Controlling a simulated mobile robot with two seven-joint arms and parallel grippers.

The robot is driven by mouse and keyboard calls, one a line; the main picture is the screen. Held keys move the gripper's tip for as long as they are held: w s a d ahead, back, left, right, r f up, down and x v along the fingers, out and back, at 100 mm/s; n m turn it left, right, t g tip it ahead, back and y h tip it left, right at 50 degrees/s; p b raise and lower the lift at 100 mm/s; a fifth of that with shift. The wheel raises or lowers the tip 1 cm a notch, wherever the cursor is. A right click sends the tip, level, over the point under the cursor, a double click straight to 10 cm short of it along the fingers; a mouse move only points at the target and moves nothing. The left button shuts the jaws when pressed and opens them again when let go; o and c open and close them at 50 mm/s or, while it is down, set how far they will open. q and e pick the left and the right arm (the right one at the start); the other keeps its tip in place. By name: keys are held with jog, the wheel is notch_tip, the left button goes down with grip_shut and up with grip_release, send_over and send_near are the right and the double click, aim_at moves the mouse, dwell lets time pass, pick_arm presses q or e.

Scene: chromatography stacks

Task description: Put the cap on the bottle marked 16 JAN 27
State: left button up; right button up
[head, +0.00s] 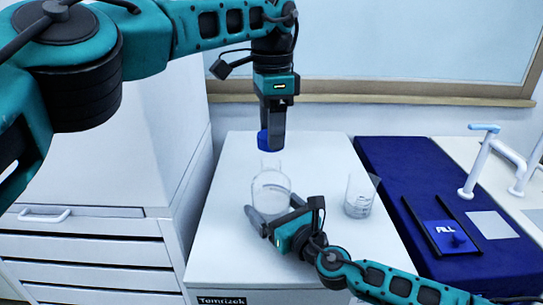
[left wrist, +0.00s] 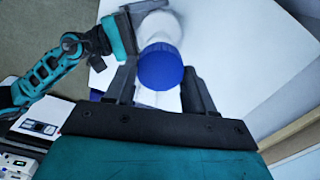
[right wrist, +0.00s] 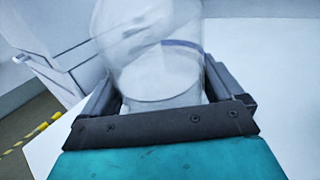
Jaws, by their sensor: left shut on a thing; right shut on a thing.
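A blue cap (head: 264,141) is held between the fingers of my left gripper (head: 271,146), which points down. It also shows in the left wrist view (left wrist: 160,70) between the two fingers. Below the cap stands a clear glass bottle (head: 270,188), upright on the white bench top, its narrow neck just under the cap. A small gap shows between cap and neck in the head view. My right gripper (head: 274,210) is shut around the bottle's body from the front. The bottle (right wrist: 160,60) fills the space between its fingers in the right wrist view. No date marking is readable.
A glass beaker (head: 359,196) stands to the right of the bottle on the white bench (head: 330,150). White drawers (head: 90,250) stand at left.

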aim_at(272, 161)
pick_arm(q)
jog(key=shift+f, duration=1.2)
jog(key=shift+f, duration=0.85)
jog(key=shift+f, duration=0.55)
